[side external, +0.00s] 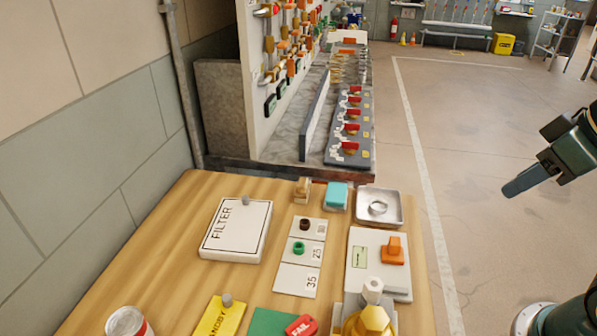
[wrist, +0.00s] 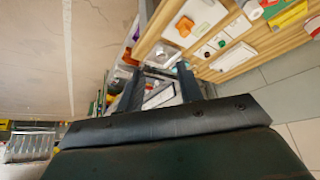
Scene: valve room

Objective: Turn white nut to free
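The white nut (side external: 373,289) sits on top of a gold-coloured hexagonal fitting (side external: 369,321) at the front right of the wooden table in the side view. The bottom picture edge cuts off the fitting. In the wrist view, a small white piece (wrist: 253,9) at the top edge looks like the nut, but is too small to be sure. My gripper (side external: 511,188) is in the air to the right of the table, well away from the nut. In the wrist view, its two dark fingers (wrist: 159,76) stand apart with nothing visibly held between them.
The wooden table (side external: 170,240) holds a FILTER box (side external: 236,238), a numbered card (side external: 297,280), a metal tray (side external: 391,220) with a ring, an orange-knobbed plate (side external: 364,286) and a can (side external: 126,320). A valve rack (side external: 250,120) stands behind. Open floor lies to the right.

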